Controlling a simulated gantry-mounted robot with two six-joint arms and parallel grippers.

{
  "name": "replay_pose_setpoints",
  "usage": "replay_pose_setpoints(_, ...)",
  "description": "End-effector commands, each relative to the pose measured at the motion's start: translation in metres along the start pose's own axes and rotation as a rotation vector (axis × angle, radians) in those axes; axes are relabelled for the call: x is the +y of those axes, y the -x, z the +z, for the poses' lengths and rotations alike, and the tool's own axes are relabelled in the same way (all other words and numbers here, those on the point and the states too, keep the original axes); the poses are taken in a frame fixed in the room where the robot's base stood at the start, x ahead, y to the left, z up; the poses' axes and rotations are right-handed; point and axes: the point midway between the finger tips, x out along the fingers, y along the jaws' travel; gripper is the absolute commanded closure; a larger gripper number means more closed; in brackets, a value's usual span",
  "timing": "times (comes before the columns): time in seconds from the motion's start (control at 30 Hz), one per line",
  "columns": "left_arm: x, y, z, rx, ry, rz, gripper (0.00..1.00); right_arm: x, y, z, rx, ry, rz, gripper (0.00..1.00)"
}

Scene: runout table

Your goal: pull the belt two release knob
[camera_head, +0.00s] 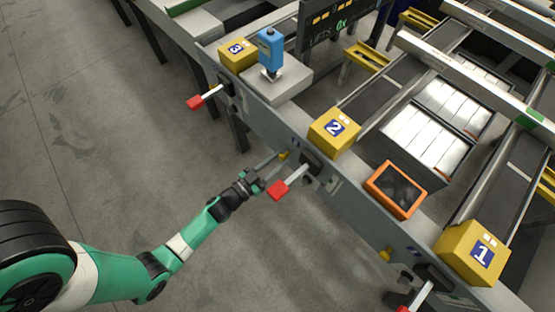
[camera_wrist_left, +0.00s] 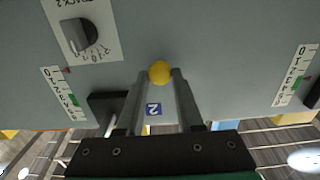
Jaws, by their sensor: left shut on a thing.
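The belt two release knob is a small yellow ball (camera_head: 284,155) on the side face of the grey rail, below the yellow box marked 2 (camera_head: 334,131). In the left wrist view the yellow knob (camera_wrist_left: 159,71) sits between my fingertips, with a blue label marked 2 (camera_wrist_left: 153,109) seen between the fingers. My left gripper (camera_head: 276,161) is shut on the knob; its fingers also show in the left wrist view (camera_wrist_left: 159,78). The knob's stem is hidden. My right gripper is in neither view.
A red-handled lever (camera_head: 279,190) sticks out close beside my left gripper; another (camera_head: 196,102) is farther up the rail. A second yellow knob (camera_head: 384,254) is nearer box 1 (camera_head: 472,252). A dial (camera_wrist_left: 80,36) is on the panel. The floor left of the rail is clear.

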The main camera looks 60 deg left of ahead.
Motion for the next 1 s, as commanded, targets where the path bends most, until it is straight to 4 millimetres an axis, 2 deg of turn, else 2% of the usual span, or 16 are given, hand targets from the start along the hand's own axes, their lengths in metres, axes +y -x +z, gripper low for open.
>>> replay_pose_setpoints(0.1, -0.001, 0.014, -0.002, -0.006, 0.002, -0.003, 1.0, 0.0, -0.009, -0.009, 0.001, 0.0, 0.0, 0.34)
replay_pose_setpoints(0.33, 0.0, 0.015, 0.0, -0.001, 0.0, 0.0, 1.0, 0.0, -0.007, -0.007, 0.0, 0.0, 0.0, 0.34)
replay_pose_setpoints(0.37, 0.0, 0.015, 0.0, -0.001, 0.0, 0.0, 0.63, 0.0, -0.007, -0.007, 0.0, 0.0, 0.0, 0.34)
replay_pose_setpoints(0.5, 0.0, 0.015, 0.0, -0.001, 0.0, 0.0, 0.37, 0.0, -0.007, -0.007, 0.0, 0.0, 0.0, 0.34)
replay_pose_setpoints(0.53, 0.0, 0.015, 0.0, -0.001, 0.0, 0.0, 0.34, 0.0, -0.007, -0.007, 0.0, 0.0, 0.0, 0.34)
replay_pose_setpoints(1.0, 0.0, 0.019, -0.001, -0.003, 0.001, -0.001, 0.34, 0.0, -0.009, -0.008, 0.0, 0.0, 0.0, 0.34)
